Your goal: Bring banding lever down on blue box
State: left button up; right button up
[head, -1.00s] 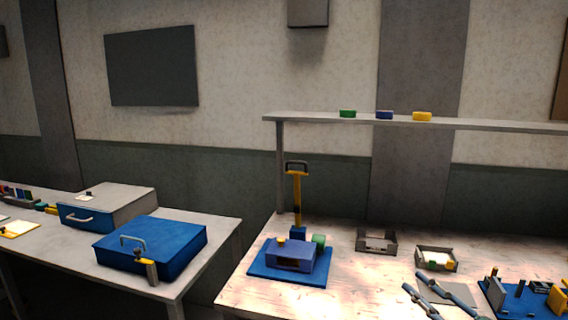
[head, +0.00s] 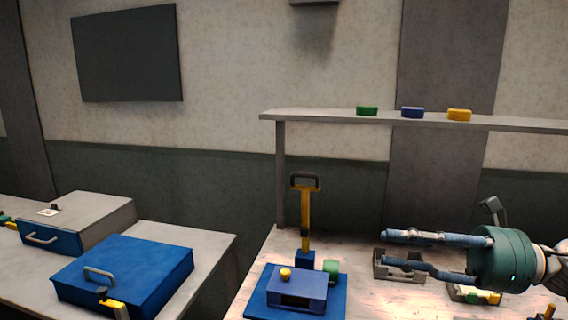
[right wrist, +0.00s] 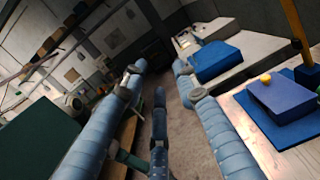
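The banding lever (head: 305,215) is a yellow bar with a grey looped handle at its top. It stands upright at the back of a blue base plate (head: 333,302). A small blue box (head: 298,289) with a yellow knob and a green round part beside it sits on that plate, in front of the lever. In the right wrist view the blue box (right wrist: 286,103) and lever (right wrist: 298,32) are at the right. My right gripper (head: 386,249) is open and empty, its fingers pointing left, to the right of the lever and apart from it. My left gripper is out of view.
A grey tray (head: 377,268) lies behind the right fingers. A grey shelf (head: 335,116) above the bench holds green, blue and yellow pieces. On the left table are a larger blue case (head: 150,270) and a grey box with a blue front (head: 45,241).

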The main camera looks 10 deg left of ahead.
aim_at(304, 189)
jog(key=i+j, duration=0.3)
jog(key=i, duration=0.2)
jog(key=i+j, duration=0.35)
jog(key=i, duration=0.15)
